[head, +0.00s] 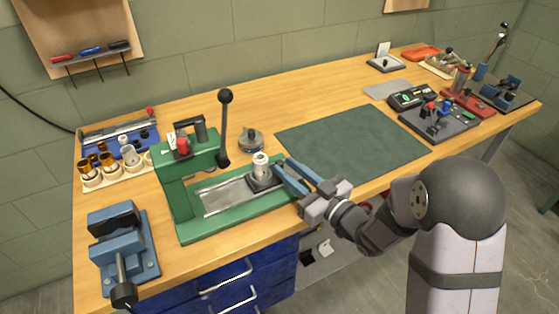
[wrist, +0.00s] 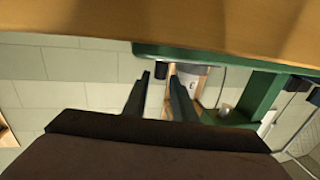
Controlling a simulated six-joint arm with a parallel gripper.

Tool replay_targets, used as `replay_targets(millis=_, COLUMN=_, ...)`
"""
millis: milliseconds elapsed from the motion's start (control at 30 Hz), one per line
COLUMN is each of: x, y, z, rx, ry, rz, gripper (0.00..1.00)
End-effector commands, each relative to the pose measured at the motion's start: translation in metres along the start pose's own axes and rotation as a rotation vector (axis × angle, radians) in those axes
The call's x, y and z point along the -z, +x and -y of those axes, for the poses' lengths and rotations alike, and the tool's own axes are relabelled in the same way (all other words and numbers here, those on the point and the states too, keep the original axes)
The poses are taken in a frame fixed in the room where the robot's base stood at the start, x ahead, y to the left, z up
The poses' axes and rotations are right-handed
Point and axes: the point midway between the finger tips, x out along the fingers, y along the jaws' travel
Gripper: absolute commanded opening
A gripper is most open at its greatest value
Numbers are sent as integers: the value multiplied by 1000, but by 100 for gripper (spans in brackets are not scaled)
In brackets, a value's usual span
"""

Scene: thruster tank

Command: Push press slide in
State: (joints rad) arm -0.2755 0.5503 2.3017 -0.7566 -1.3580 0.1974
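The green arbor press (head: 187,190) stands at the left front of the bench, with its black-knobbed lever (head: 224,125) upright. Its metal slide (head: 228,193) lies along the green base, with a dark block (head: 262,182) at the right end. A silver cylindrical part (head: 260,166) stands upright on that block. My gripper (head: 283,164) is just right of the block, its two blue fingers apart with nothing seen held between them. Whether a finger touches the block I cannot tell. In the wrist view the fingers (wrist: 158,73) are apart, beside the green press base (wrist: 215,57).
A blue vise (head: 122,245) stands at the front left. A dark green mat (head: 350,143) is clear on the right. Devices crowd the far right.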

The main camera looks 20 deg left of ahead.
Motion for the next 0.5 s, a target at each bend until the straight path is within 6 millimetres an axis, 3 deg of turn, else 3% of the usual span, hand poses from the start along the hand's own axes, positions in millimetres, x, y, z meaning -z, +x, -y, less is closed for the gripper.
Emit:
replay_targets(millis=200, x=1, y=27, z=1, rx=1, ry=0, rz=0, gripper=25)
replay_targets(millis=500, x=0, y=38, z=0, rx=-1, ry=0, rz=1, gripper=25)
